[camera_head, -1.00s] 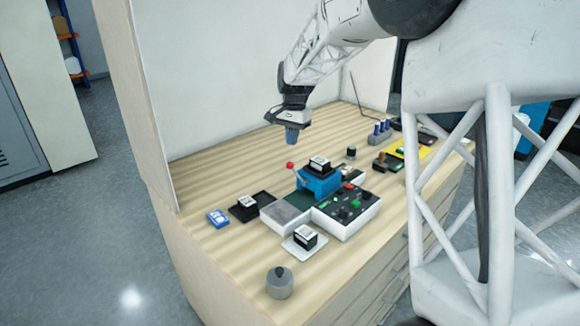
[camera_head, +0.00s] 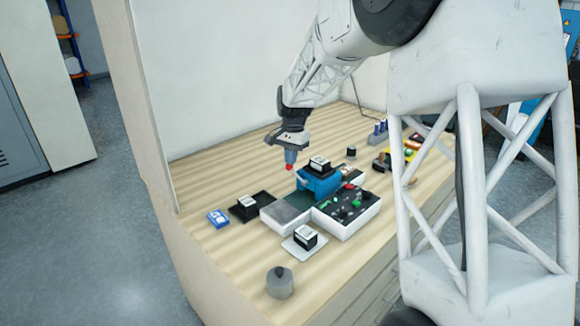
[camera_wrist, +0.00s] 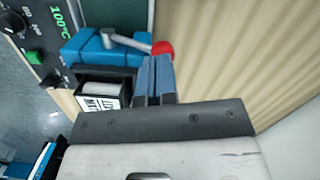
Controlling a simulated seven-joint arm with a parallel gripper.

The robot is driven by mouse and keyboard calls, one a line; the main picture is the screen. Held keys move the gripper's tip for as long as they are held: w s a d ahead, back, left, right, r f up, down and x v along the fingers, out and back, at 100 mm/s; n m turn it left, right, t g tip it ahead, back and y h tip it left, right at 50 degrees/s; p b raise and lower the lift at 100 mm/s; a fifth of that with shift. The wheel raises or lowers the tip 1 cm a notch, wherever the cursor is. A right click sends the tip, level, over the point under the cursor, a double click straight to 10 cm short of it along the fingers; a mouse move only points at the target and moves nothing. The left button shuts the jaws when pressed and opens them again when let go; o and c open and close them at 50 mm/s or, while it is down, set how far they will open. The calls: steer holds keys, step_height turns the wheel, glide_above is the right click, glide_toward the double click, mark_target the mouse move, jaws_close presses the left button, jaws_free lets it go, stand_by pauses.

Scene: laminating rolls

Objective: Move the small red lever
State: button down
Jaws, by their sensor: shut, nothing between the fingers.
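The small red lever has a round red knob (camera_head: 288,167) on a grey arm (camera_wrist: 124,40), attached to a blue housing (camera_head: 319,185) on the bench machine. The knob also shows in the wrist view (camera_wrist: 162,48), at the end of the arm and past the housing's edge. My gripper (camera_head: 290,156) points down just above the knob. Its blue fingers (camera_wrist: 153,60) are shut together with nothing between them, their tips right beside the knob. I cannot tell whether they touch it.
A control panel (camera_head: 346,208) with knobs and buttons lies in front. A black tray (camera_head: 251,207), a blue box (camera_head: 218,218) and a grey cylinder (camera_head: 279,283) stand around it. Bare bench lies left of the lever.

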steer(key=shift+f, duration=1)
steer(key=shift+r, duration=0.1)
steer(key=w, duration=0.1)
steer(key=w+d+r, duration=0.1)
steer(key=shift+w+d, duration=0.2)
steer(key=shift+w, duration=0.1)
step_height(320, 180, up, 8)
steer(key=shift+w+d+f, duration=0.15)
steer(key=shift+w+d, duration=0.05)
steer(key=shift+w, duration=0.15)
stand_by(0.3)
